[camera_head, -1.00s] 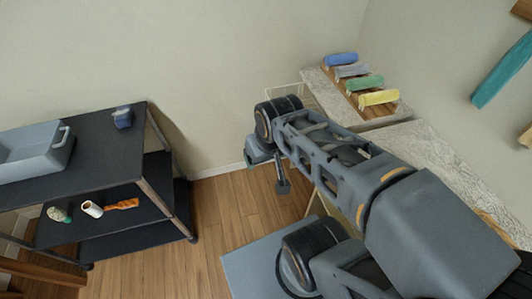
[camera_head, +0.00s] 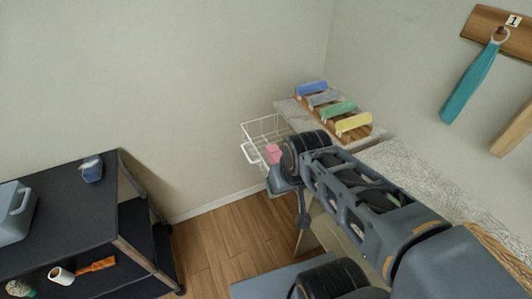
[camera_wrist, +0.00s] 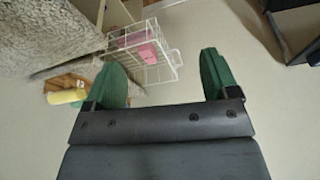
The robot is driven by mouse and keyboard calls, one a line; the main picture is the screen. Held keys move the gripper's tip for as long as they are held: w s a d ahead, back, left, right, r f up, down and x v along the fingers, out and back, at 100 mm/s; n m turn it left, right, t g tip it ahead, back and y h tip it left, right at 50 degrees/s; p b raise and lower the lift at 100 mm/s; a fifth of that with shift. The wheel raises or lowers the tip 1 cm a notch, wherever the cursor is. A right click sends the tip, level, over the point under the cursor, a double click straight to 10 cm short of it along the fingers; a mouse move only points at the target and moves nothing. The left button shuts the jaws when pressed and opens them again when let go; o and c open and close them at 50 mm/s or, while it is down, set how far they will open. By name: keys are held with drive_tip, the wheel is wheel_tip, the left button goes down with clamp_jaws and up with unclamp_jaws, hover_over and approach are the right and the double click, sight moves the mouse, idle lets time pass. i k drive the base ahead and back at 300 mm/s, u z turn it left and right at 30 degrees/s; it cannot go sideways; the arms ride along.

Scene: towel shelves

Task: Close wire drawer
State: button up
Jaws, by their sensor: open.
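The white wire drawer (camera_head: 262,138) juts out from under the stone-topped counter at the back, pulled out, with a pink item (camera_head: 273,153) inside. The wire drawer also shows in the wrist view (camera_wrist: 163,73), with the pink item (camera_wrist: 149,53) behind its wires. My gripper (camera_wrist: 212,75) is open and empty, its two green fingers spread; the drawer's handle end appears between them in the picture, and I see no contact. In the head view my arm hides part of the drawer's right side and most of the gripper.
Rolled towels lie on a wooden rack (camera_head: 325,110) on the counter (camera_head: 298,118). A black shelf cart (camera_head: 80,217) stands at the left with a grey bin (camera_head: 14,215). A teal towel (camera_head: 468,82) hangs on the right wall.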

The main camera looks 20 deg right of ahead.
sight(261, 158)
drive_tip(key=z, duration=0.05)
drive_tip(key=k, duration=0.4)
drive_tip(key=u, duration=0.9)
drive_tip(key=i, duration=0.7)
drive_tip(key=u, duration=0.2)
